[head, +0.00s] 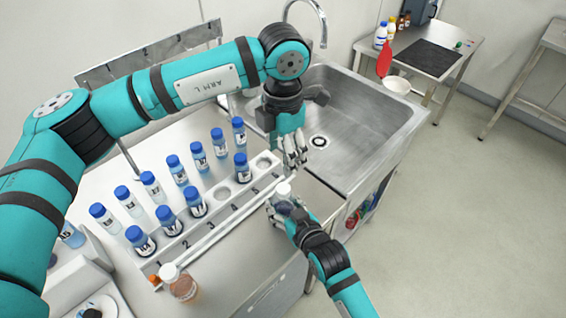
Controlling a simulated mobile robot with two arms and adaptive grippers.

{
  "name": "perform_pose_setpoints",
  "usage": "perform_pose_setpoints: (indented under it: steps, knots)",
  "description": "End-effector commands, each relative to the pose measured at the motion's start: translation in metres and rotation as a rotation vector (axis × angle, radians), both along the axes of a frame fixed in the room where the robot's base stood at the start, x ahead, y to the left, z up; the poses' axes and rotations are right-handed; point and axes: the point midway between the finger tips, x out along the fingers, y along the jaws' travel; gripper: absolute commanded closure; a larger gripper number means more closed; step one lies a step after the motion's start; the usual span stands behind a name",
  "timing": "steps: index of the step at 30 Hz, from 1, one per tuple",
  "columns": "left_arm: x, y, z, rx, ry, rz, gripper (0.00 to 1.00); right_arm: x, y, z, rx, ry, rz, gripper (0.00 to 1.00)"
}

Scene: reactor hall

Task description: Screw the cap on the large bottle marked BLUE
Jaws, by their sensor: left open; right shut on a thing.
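My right gripper (279,206) is shut around a bottle with a white top (283,188), at the right end of the rack. The bottle's bluish body is mostly hidden by the fingers. I cannot read its label or tell whether the white top is a seated cap. My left gripper (295,158) is open and empty, pointing down just above and behind the white top, apart from it. Another bottle with a white cap (178,283) and orange-brown contents stands at the front left of the bench. Its label is not readable.
A white numbered rack (225,213) holds several blue-capped vials (193,198), with empty holes at its right end. A steel sink (345,115) with a tap lies behind my grippers. A white device (80,285) stands front left. A side table (455,75) is at the back right.

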Motion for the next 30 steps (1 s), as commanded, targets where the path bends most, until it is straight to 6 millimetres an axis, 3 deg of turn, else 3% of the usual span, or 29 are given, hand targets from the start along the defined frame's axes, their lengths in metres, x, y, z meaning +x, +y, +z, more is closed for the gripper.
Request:
perform_pose_setpoints:
  steps: [10, 11, 16, 25, 30]
  knots:
    - [0.0, 0.0, 0.005, 0.0, 0.0, 0.0, 0.42, 0.0, 0.0, 0.0, 0.0, 0.001, 0.0, 1.0]
    - [0.0, 0.0, 0.005, 0.0, 0.0, 0.0, 0.42, 0.0, 0.0, 0.0, 0.0, 0.001, 0.0, 0.48]
    - [0.0, 0.0, 0.005, 0.0, 0.0, 0.0, 0.42, 0.0, 0.0, 0.0, 0.0, 0.001, 0.0, 0.26]
    - [0.0, 0.0, 0.005, 0.0, 0.0, 0.0, 0.42, -0.001, -0.001, 0.0, 0.0, 0.0, 0.0, 0.24]
    - [0.0, 0.0, 0.005, 0.0, 0.0, 0.0, 0.42, -0.015, -0.008, 0.006, 0.0, 0.001, 0.0, 0.24]
